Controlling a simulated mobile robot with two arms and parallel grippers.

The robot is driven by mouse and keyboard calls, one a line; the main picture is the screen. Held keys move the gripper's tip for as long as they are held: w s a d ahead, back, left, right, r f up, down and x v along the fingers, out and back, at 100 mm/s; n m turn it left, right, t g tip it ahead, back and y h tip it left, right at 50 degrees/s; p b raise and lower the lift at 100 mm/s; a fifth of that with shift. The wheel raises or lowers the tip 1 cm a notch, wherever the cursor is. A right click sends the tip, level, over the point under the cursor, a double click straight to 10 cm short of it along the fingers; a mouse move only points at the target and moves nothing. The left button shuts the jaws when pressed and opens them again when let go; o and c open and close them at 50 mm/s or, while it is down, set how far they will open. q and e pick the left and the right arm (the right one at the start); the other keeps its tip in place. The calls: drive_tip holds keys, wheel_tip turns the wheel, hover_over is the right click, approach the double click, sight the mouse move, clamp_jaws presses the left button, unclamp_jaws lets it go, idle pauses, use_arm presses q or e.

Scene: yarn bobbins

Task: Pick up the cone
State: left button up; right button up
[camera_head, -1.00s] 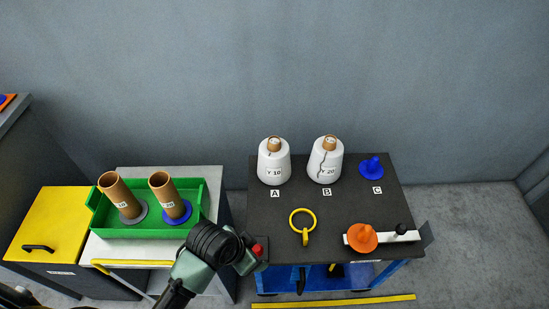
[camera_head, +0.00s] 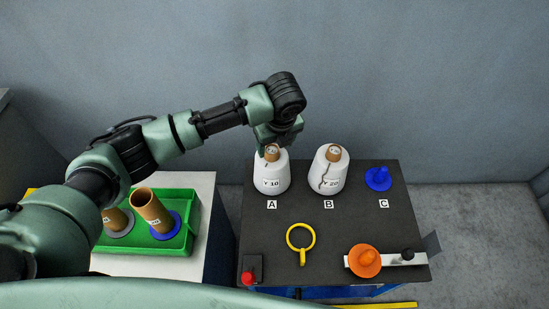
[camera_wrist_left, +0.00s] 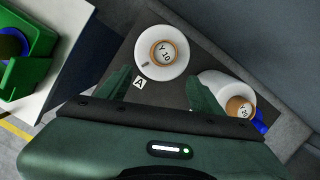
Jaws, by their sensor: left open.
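A white yarn cone marked Y 10 (camera_head: 271,176) stands upright behind label A on the dark table, its brown tube end on top. A second white cone marked Y 20 (camera_head: 327,171) stands behind label B. My left gripper (camera_head: 270,150) is above and just behind the Y 10 cone's top. In the left wrist view, my left gripper (camera_wrist_left: 158,92) is open, its two green fingers apart, with the Y 10 cone (camera_wrist_left: 148,62) ahead between their lines. The Y 20 cone (camera_wrist_left: 215,84) is partly behind the right finger. My right gripper is not in view.
The dark table (camera_head: 330,235) also holds a blue peg base (camera_head: 378,179) by label C, a yellow ring (camera_head: 301,238), an orange piece (camera_head: 364,261) on a white bar and a red button (camera_head: 248,279). A green tray (camera_head: 182,245) with brown tubes stands left, partly behind my arm.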

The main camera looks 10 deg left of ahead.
sight(272, 149)
use_arm(q)
drive_tip(key=shift+w+a+f+m, duration=0.3)
drive_tip(key=shift+w+a+f, duration=0.4)
drive_tip(key=shift+w+f, duration=0.25)
drive_tip(key=x, duration=0.2)
drive_tip(key=p+x, duration=0.1)
drive_tip(key=shift+w+d+f, duration=0.1)
drive_tip(key=shift+w+f, duration=0.2)
drive_tip(key=shift+f, duration=0.05)
drive_tip(key=shift+w+f, duration=0.1)
drive_tip(key=shift+f, duration=0.35)
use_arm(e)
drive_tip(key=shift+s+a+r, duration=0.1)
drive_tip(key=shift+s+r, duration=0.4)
use_arm(q)
drive_tip(key=shift+c, duration=0.4)
drive_tip(key=shift+r, duration=0.1)
clamp_jaws()
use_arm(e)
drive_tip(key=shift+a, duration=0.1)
